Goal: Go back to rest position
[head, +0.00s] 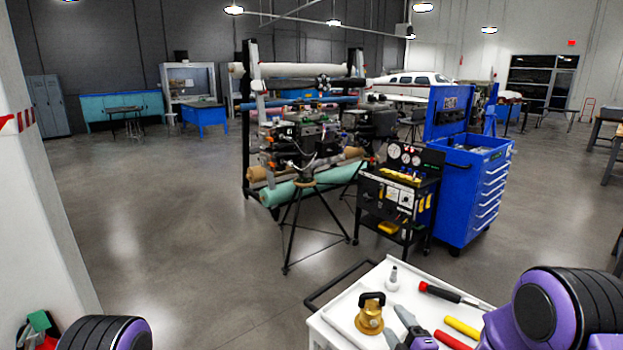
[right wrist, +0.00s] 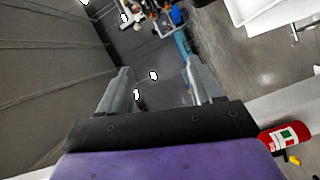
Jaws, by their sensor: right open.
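My right gripper (head: 393,323) is at the bottom of the head view, in front of the white cart (head: 333,337) and just right of a brass fitting with a black handle (head: 369,316). In the right wrist view its two grey fingers (right wrist: 157,68) stand wide apart with nothing between them. From the head view I cannot tell how high it is above the cart top. My left gripper is out of the picture; only a black and purple part of my left arm shows at the bottom left.
On the cart are a white bottle (head: 392,279), a red-and-black handled tool (head: 449,294) and yellow (head: 462,327) and red handles (head: 452,340). A black gauge cart (head: 401,195) and blue tool cabinet (head: 467,190) stand behind. A red extinguisher (right wrist: 285,138) shows in the wrist view.

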